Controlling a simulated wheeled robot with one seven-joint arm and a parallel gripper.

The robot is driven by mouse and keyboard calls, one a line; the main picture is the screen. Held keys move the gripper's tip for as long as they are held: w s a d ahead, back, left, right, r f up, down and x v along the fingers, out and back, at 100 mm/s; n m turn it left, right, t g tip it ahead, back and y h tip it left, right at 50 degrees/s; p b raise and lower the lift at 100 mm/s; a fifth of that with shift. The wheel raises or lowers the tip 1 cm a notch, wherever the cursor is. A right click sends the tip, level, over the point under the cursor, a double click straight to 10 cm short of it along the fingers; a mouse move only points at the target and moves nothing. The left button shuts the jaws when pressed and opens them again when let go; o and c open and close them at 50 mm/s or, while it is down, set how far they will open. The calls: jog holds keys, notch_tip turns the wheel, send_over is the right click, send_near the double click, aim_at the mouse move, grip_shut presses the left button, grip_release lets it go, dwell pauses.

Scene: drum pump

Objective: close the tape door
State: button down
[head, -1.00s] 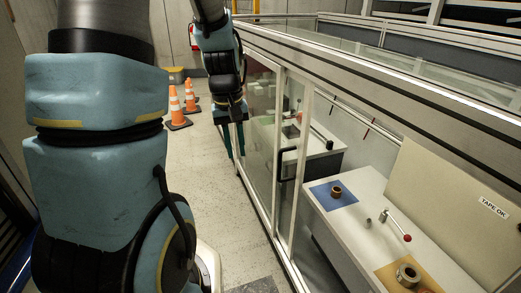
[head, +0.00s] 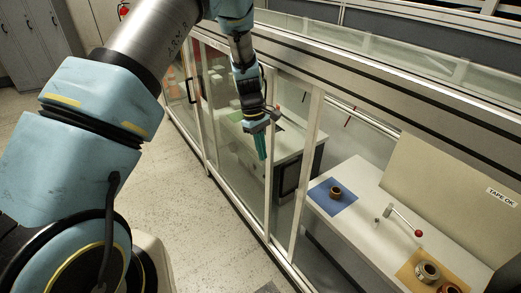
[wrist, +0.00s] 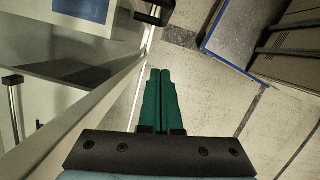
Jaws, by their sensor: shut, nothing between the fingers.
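The tape door (head: 284,215) is a glass sliding panel in a pale frame along the enclosure front. A black bar handle (head: 283,180) shows by its edge in the head view. A black handle also shows at the top of the wrist view (wrist: 152,12). The bay to the right of the door frame looks uncovered. My gripper (head: 263,157) has green fingers pointing down, to the left of the handle and apart from it. In the wrist view the fingers (wrist: 160,75) are together and empty. Whether they touch the glass cannot be told.
The tape bench (head: 350,175) inside holds a blue mat (head: 325,202) with a tape roll, a red-knobbed lever (head: 403,222) and an orange mat (head: 407,280) with rolls. A "TAPE OK" panel (head: 450,180) stands behind. Floor (head: 180,190) along the enclosure is free.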

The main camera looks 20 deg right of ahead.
jog(key=s+d+f+p, duration=0.2)
jog(key=s+f+p, duration=0.2)
jog(key=f, duration=0.3)
jog(key=shift+s, duration=0.7)
jog(key=shift+s, duration=0.1)
